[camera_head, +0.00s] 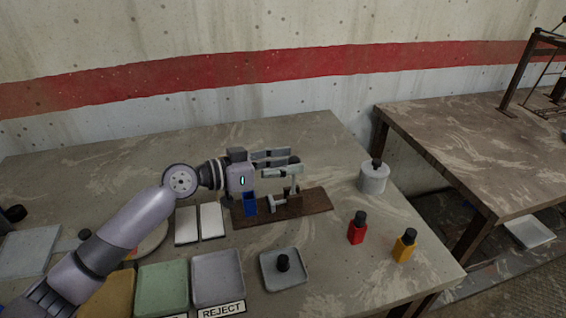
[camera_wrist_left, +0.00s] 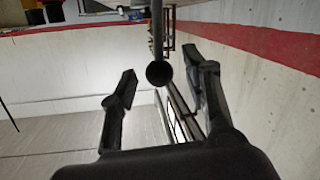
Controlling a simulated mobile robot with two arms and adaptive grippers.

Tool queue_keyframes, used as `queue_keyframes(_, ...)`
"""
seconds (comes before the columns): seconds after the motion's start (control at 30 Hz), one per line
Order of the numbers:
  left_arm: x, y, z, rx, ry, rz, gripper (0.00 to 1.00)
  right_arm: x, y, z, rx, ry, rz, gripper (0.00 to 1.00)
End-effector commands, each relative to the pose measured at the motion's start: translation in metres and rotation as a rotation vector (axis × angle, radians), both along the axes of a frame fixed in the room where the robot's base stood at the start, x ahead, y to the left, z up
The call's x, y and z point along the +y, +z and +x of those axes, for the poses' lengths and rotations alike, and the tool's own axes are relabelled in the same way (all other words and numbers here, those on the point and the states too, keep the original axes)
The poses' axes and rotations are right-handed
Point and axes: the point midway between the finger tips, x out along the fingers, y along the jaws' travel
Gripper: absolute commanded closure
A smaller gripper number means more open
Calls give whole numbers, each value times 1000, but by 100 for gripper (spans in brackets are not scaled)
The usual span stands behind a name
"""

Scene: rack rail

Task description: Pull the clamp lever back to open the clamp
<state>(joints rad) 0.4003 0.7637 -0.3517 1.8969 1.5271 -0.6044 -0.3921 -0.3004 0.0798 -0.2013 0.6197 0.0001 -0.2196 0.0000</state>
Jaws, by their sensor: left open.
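The clamp (camera_head: 288,197) is a grey metal fixture on a brown board (camera_head: 318,203) on the table. My left gripper (camera_head: 284,162) reaches in from the left, above the board, and partly hides the clamp. In the left wrist view, a dark round knob on a thin rod (camera_wrist_left: 158,73), which looks like the clamp lever's end, appears between the two spread fingers of my left gripper (camera_wrist_left: 160,62). The fingers look apart from the knob; its depth is hard to tell. A blue block (camera_head: 250,204) stands at the board's left part, below the gripper. My right gripper does not show.
A white lidded jar (camera_head: 373,177), a red bottle (camera_head: 357,228) and a yellow bottle (camera_head: 404,245) stand to the right. A grey tray with a black knob (camera_head: 283,270), a REJECT tray (camera_head: 217,277) and a green tray (camera_head: 162,287) lie in front. Two white plates (camera_head: 211,220) lie left of the board.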

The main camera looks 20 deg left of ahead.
Motion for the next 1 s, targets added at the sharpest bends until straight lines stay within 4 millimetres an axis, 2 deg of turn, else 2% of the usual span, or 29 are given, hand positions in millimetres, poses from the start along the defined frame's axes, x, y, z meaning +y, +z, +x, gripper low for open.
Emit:
queue_keyframes(0.17, 8, 0, -7, 1, 1, 2, 56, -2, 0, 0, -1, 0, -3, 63)
queue_keyframes(0.7, 75, 13, -66, 3, 1, 0, 56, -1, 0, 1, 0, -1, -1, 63)
queue_keyframes(1.0, 89, 16, -78, 1, 0, 1, 56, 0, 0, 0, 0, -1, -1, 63)
